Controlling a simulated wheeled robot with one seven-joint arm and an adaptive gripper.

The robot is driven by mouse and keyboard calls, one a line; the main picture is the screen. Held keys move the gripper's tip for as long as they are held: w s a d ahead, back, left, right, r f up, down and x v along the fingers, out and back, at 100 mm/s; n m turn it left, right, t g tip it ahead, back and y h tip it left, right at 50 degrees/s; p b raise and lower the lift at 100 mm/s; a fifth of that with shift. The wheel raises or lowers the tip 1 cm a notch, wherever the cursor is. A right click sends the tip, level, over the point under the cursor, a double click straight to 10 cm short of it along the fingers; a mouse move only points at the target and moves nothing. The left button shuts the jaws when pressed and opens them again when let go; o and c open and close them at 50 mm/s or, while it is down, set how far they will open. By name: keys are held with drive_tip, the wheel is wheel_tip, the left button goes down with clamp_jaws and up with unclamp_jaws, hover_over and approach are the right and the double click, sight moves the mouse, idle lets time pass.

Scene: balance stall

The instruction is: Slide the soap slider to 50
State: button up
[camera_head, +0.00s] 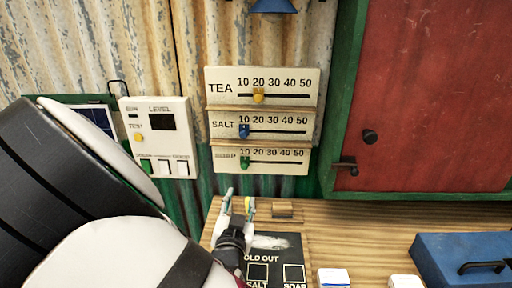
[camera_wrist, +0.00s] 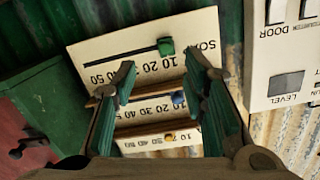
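The soap slider panel (camera_head: 290,170) is the lowest of three white scales on the wall. Its green knob (camera_head: 244,162) sits at the left end of the slot, by 10. In the wrist view, which is upside down, the green knob (camera_wrist: 166,46) shows at the 10 end of the soap panel (camera_wrist: 100,47). My gripper (camera_head: 239,201) is just below the soap panel in the head view. My gripper (camera_wrist: 163,82) is open with its fingers spread and nothing between them. The knob appears beyond the fingertips, apart from them.
The salt slider (camera_head: 244,131) and tea slider (camera_head: 258,95) are above the soap panel. A level box (camera_head: 160,135) is on the wall at left. A red door (camera_head: 430,90) with a dark handle is at right. The wooden counter (camera_head: 345,225) holds a blue box (camera_head: 460,250).

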sight(244, 168)
drive_tip(key=shift+n+t, duration=0.3)
drive_tip(key=shift+t, duration=0.2)
drive_tip(key=w, duration=1.4)
drive_tip(key=shift+d+r, duration=0.15)
drive_tip(key=shift+r, duration=0.25)
clamp_jaws()
